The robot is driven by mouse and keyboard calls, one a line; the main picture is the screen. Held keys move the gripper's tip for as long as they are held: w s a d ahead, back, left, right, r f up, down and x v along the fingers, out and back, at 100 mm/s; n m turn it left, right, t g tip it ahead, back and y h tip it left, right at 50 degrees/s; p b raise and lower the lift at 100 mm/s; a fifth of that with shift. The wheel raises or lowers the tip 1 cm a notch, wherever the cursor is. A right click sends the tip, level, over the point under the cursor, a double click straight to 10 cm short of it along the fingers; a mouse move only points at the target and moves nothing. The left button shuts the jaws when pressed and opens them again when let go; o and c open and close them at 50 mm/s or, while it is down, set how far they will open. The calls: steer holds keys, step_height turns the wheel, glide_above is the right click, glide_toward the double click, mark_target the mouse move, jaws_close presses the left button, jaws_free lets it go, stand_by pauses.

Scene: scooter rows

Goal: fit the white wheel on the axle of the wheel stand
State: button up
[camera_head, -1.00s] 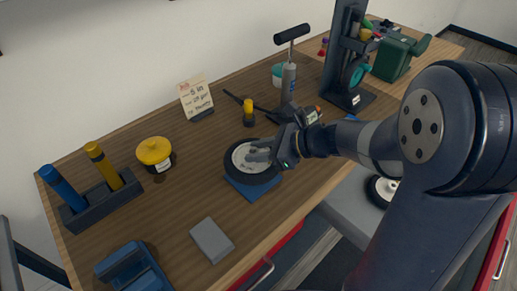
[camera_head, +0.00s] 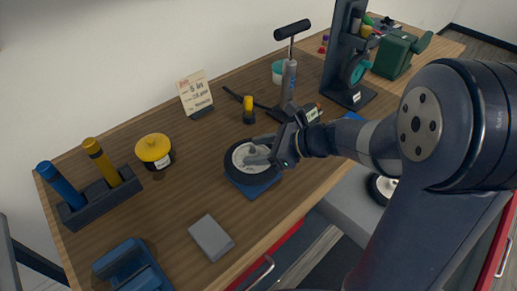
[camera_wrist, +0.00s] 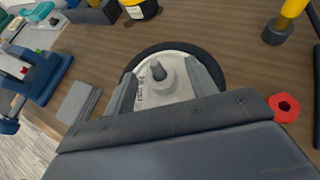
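The white wheel (camera_head: 238,155), a white hub in a black tyre, lies on the blue base of the wheel stand (camera_head: 252,189) near the table's middle. The wheel also shows in the wrist view (camera_wrist: 152,97), where the dark tip of the axle (camera_wrist: 158,70) pokes up through the middle of the hub. My gripper (camera_head: 259,150) is at the wheel, its two fingers (camera_wrist: 161,72) spread on either side of the raised hub centre. Some hub face shows beside the left finger; contact at the right finger is unclear. The wheel hides the lower axle.
A red nut-like ring (camera_wrist: 284,107) lies right of the wheel in the wrist view. A grey block (camera_head: 211,238) and a yellow-lidded jar (camera_head: 154,150) are nearby. A hand pump (camera_head: 289,80) stands behind. Another wheel (camera_head: 381,188) sits lower, beyond the table's front edge.

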steer(key=v, duration=1.1)
steer(key=shift+a+f, duration=0.1)
steer(key=x, duration=1)
steer(key=shift+a+f, duration=0.15)
steer(key=shift+a, duration=0.2)
steer(key=shift+w, duration=0.1)
steer(key=shift+d, duration=0.1)
